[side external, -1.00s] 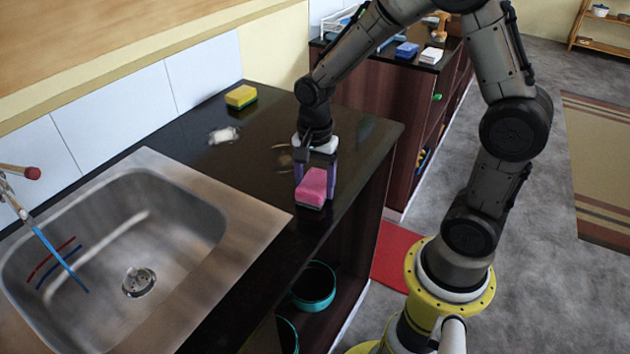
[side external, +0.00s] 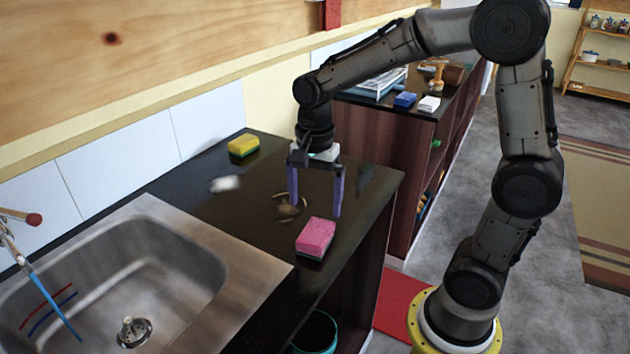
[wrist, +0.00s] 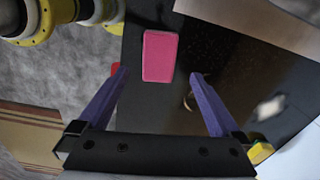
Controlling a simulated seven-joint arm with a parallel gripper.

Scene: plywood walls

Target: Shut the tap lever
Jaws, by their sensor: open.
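The tap (side external: 12,240) stands at the left edge of the side view, partly cut off. Its lever (side external: 22,217) is a thin rod with a red knob, sticking out to the right. A blue stream (side external: 55,305) runs from the spout into the steel sink (side external: 215,262). My gripper (side external: 316,208) is open and empty above the dark counter, far to the right of the tap. Its purple fingers point down. It also shows in the wrist view (wrist: 158,74), where the tap is not visible.
A pink sponge (side external: 316,237) lies on the counter near my gripper. A yellow-green sponge (side external: 243,146), a blurred white item (side external: 225,184) and a small brownish item (side external: 289,205) lie farther back. A wall with white tiles (side external: 120,167) borders the counter behind.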

